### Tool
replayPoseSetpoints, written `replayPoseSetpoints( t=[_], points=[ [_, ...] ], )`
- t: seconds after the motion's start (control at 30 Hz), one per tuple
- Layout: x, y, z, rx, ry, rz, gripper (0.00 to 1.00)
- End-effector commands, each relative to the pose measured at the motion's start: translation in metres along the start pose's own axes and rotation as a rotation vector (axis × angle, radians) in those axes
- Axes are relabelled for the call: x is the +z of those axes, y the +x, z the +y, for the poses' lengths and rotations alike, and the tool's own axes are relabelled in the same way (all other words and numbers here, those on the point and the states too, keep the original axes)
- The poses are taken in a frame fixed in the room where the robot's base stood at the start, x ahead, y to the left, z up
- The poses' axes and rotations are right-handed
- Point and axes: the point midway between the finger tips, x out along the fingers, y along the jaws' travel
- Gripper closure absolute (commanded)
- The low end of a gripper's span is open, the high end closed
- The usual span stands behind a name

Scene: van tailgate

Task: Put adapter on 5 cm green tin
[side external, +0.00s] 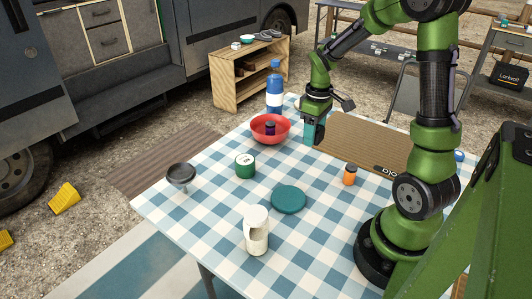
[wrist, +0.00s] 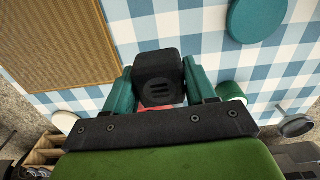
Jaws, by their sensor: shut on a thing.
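My gripper (side external: 313,134) is over the back part of the checked table, to the right of the red bowl. In the wrist view its two teal fingers (wrist: 161,84) are shut on a black, boxy adapter (wrist: 157,66). In the side view the adapter is mostly hidden by the fingers. The green tin (side external: 245,166) stands upright on the cloth, in front and to the left of my gripper, apart from it. Part of the tin (wrist: 231,91) shows beside the right finger in the wrist view. Its pale top looks bare.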

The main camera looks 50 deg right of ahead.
Motion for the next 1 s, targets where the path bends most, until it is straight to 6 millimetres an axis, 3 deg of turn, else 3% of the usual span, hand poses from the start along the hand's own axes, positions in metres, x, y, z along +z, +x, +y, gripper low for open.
replayPoseSetpoints(
  t=[0.07, 0.2, 0.33, 0.47, 0.6, 0.73, 1.0],
  points=[
    [-0.007, -0.009, -0.014, 0.004, -0.044, 0.01, 0.77],
    [-0.014, -0.017, -0.063, 0.004, -0.143, 0.017, 0.77],
    [-0.007, -0.018, -0.111, 0.002, -0.161, 0.017, 0.77],
    [0.006, -0.015, -0.143, -0.001, -0.113, 0.011, 0.77],
    [0.016, -0.011, -0.149, -0.002, -0.019, 0.001, 0.77],
    [0.008, -0.009, -0.148, -0.002, 0.033, -0.003, 0.77],
    [-0.058, -0.001, -0.141, -0.002, 0.04, -0.003, 0.77]
  ],
)
